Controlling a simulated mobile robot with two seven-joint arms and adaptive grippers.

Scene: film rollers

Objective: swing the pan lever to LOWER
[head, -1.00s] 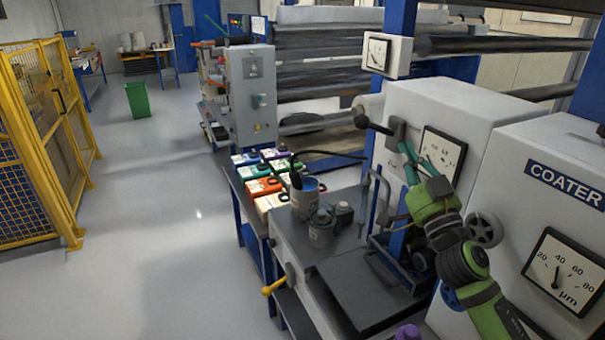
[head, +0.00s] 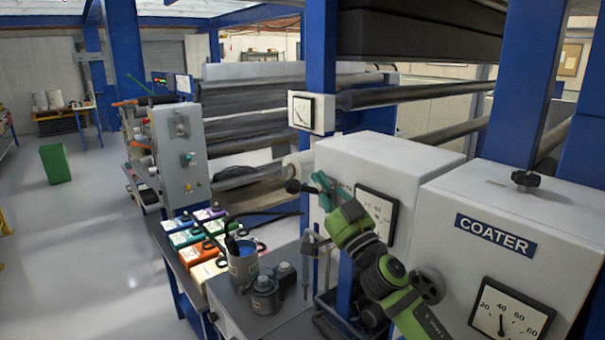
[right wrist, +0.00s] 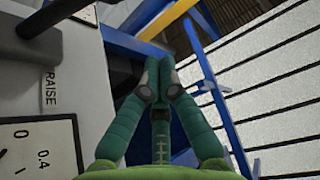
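The pan lever shows in the head view as a dark arm with a black ball knob (head: 293,186), sticking out to the left from the front of the grey-white coater cabinet (head: 372,157). In the right wrist view a black rod (right wrist: 45,18) crosses the upper left corner, near the printed word RAISE (right wrist: 50,88). The word LOWER is not visible. My right gripper (head: 322,186) is just right of the knob, in front of the cabinet; in the right wrist view its green fingertips (right wrist: 154,52) meet with nothing seen between them. My left gripper is out of view.
A square dial (head: 377,215) sits right of the gripper. A blue post (head: 319,60) rises behind.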

